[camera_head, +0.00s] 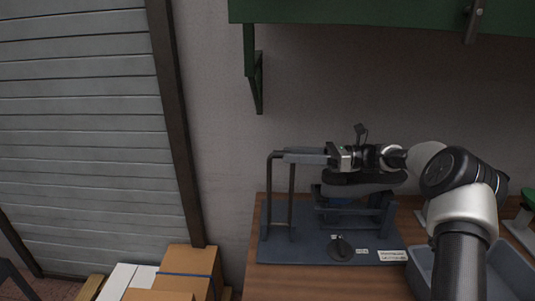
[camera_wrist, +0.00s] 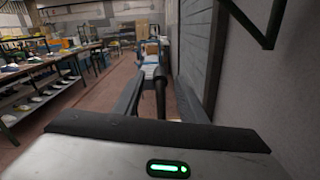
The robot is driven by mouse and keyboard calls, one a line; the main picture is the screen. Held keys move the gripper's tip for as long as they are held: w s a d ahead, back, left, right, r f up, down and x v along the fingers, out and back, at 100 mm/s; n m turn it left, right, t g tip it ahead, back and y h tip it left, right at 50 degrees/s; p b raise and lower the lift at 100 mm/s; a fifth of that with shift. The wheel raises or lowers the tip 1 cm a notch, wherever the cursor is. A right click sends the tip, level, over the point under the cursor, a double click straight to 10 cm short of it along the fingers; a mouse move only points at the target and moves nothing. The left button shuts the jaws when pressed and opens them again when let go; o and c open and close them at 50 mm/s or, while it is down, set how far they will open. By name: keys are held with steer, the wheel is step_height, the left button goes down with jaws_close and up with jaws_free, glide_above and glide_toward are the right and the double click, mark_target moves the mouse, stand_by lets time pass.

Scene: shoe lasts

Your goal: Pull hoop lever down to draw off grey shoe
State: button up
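The hoop lever (camera_head: 268,195) is a dark upright frame at the left end of a blue-grey base plate (camera_head: 300,250). Its two posts stand upright and its bar is at the top. My gripper (camera_head: 305,155) reaches left at the height of this bar, its fingers overlapping it. In the wrist view, the fingers are apart with a dark bar (camera_wrist: 160,95), apparently part of the hoop, between them and gaps on both sides. The grey shoe (camera_head: 358,189) lies on the stand right of the hoop, below my wrist, with a dark part on top. My arm partly hides it.
A dark knob (camera_head: 341,248) and small labels sit at the plate's front. A grey bin (camera_head: 423,272) stands at the right of the wooden table (camera_head: 300,283). A green shelf (camera_head: 380,14) hangs above. Cardboard boxes (camera_head: 190,265) are on the lower left.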

mark_target(271, 155)
steer(key=a, duration=0.7)
steer(key=shift+a, duration=0.4)
jaws_close()
stand_by(0.9)
